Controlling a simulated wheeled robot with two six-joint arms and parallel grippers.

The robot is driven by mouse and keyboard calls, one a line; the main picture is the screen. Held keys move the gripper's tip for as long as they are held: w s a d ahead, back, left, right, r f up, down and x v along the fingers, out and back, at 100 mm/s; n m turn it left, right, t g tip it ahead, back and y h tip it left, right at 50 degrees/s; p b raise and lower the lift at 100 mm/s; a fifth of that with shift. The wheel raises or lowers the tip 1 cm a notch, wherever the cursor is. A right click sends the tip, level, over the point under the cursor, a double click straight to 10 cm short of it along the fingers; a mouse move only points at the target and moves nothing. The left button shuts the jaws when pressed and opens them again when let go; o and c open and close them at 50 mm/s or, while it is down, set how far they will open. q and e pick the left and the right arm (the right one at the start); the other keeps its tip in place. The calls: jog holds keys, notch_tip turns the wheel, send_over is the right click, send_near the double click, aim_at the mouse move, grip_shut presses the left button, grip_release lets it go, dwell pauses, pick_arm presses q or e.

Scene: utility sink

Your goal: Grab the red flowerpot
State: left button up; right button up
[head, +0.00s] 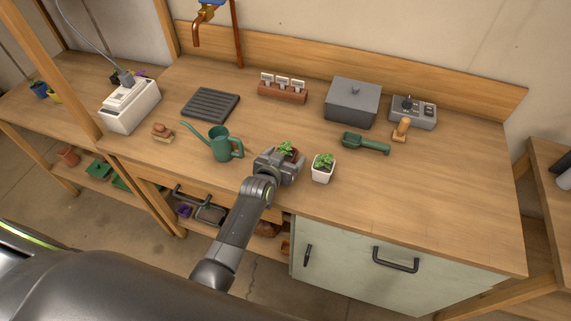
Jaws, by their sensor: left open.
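The red flowerpot (296,154) holds a small green plant and stands on the wooden worktop near its front edge. Only part of its reddish side shows; my left gripper (279,159) covers the rest. The left gripper is open, low at the front of the pot, with its fingers about at the pot's sides. I cannot tell whether they touch it. My right gripper is not in view.
A white pot with a plant (323,169) stands close on the right. A green watering can (222,143) is close on the left. The worktop's right side is clear.

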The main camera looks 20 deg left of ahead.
pick_arm(q)
jog(key=shift+w+f, duration=0.1)
jog(key=shift+w, duration=0.1)
jog(key=c, duration=1.1)
